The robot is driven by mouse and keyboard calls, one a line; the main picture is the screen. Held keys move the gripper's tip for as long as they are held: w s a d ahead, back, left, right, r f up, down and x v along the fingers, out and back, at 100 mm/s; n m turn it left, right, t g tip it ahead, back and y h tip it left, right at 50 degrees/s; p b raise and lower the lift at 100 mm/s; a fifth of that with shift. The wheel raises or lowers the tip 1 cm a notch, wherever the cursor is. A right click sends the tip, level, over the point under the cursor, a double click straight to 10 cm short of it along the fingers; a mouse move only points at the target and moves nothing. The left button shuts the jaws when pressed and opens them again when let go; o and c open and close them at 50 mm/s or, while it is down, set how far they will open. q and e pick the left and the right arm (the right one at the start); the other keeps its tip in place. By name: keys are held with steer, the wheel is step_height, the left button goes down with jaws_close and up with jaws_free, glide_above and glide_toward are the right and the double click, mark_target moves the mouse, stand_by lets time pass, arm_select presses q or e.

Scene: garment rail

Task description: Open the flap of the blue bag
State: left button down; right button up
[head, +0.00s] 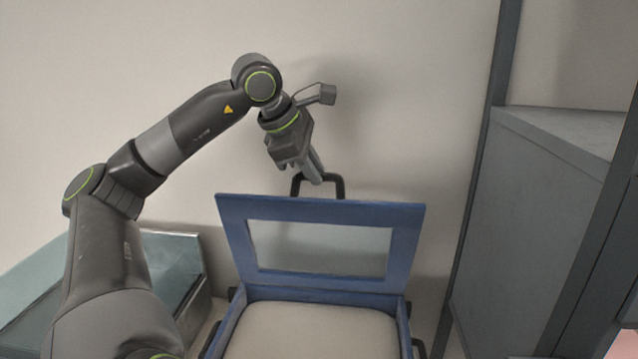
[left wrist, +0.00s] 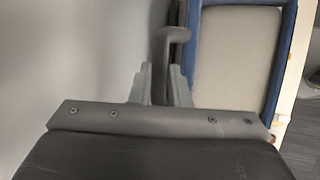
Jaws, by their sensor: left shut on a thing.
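The blue bag (head: 232,317) stands below the wall, and its beige inside shows. Its blue-framed flap (head: 235,222), with a pale window, stands raised at the bag's far edge. A black handle (head: 340,187) sticks up from the flap's top edge. My left gripper (head: 314,179) reaches down from above and is shut on this handle. In the left wrist view the gripper (left wrist: 160,84) has its fingers on either side of the dark handle (left wrist: 174,36), with the bag's blue rim and beige inside to the right. My right gripper is not in view.
A glass-topped grey case (head: 185,262) stands left of the bag, behind my left arm. A grey cabinet (head: 535,210) and a dark upright post (head: 482,140) stand on the right. The pale wall (head: 400,90) is close behind the flap.

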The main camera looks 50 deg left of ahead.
arm_select(q)
steer(key=shift+s+d+f+t+b, duration=0.3)
steer(key=shift+s+d+b, duration=0.4)
steer(key=shift+b, duration=0.3)
steer(key=shift+s+f+b, duration=0.15)
steer(key=shift+b, duration=0.5)
steer(key=shift+s+d+y, duration=0.2)
steer(key=shift+d+y, duration=0.05)
steer(key=shift+y, duration=0.05)
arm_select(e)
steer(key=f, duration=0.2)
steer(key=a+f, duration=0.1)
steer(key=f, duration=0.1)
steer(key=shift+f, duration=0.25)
